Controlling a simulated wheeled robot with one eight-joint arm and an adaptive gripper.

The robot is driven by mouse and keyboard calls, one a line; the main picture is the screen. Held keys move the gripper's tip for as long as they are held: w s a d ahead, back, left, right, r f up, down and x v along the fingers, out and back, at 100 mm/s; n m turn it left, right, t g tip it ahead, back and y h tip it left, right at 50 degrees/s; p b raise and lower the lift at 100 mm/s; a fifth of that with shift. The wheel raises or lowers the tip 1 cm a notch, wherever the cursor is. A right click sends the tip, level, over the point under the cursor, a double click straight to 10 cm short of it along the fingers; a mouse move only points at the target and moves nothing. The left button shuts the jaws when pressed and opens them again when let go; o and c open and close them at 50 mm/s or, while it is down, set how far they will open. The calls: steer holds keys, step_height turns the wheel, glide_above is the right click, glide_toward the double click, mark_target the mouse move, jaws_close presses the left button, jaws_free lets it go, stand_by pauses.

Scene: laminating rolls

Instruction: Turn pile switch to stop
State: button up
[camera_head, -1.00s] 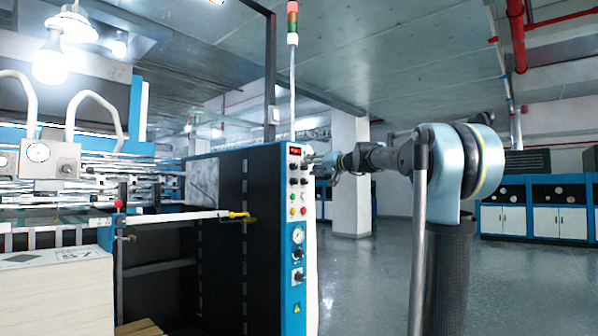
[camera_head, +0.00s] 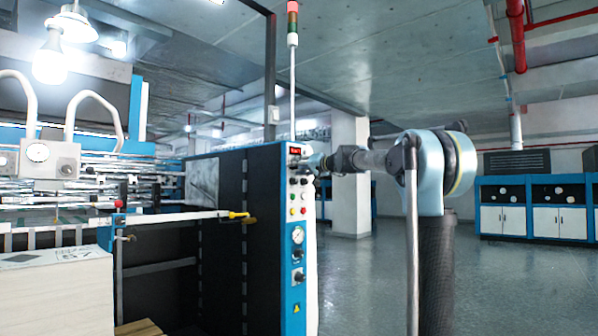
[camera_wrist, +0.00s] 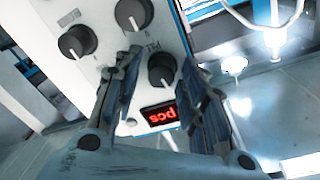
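The control panel (camera_head: 297,205) is the narrow white and blue front of a dark machine cabinet. In the wrist view three round black knobs with white pointer lines show on it: one near the red display (camera_wrist: 160,114), here called the near knob (camera_wrist: 162,72), one at upper left (camera_wrist: 77,41) and one at the top (camera_wrist: 131,14). A small label beside the near knob is hard to read. My gripper (camera_wrist: 158,62) is open, its fingers apart on either side of the near knob. Contact cannot be told. In the head view my gripper (camera_head: 316,161) is at the panel's upper right edge.
Lower on the panel are coloured buttons (camera_head: 298,211), a gauge (camera_head: 298,236) and another switch (camera_head: 298,276). A paper stack (camera_head: 55,295) stands at lower left. The floor (camera_head: 365,290) to the right is clear.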

jaws_close()
steer(key=shift+m, duration=0.8)
steer(key=shift+o, duration=2.2)
jaws_free()
steer(key=shift+d, duration=0.1)
